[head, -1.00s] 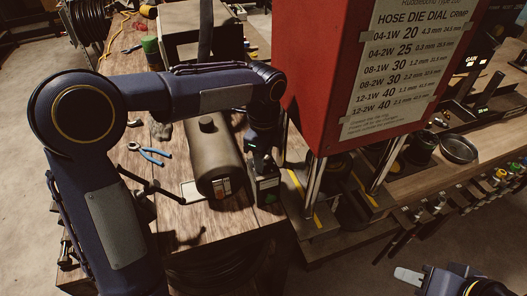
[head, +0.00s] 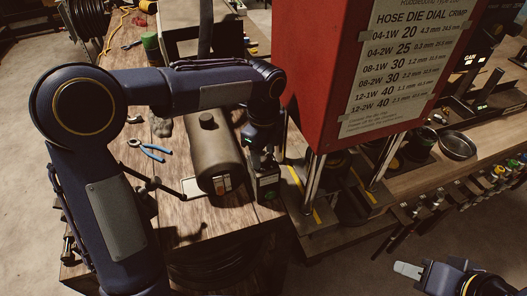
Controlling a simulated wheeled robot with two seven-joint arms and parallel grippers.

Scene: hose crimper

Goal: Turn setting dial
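A small dark box (head: 267,188) with a green light stands on the wooden bench beside a brown cylindrical tank (head: 214,155). A setting dial cannot be made out clearly; it may be hidden by my arm. My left gripper (head: 261,162) points down at the top of the small box, very close to it. Whether it touches cannot be told, and its fingers are too dark to read. The red crimper housing (head: 312,110) with its dial chart (head: 402,70) rises just to the right. My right gripper (head: 408,270) is low at the right, over the floor, away from the bench.
Steel posts (head: 313,180) and the crimper base stand right of the small box. Blue-handled pliers (head: 148,151) lie left of the tank. A round metal dish (head: 457,146) sits on the right bench. Tools hang along that bench's front edge.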

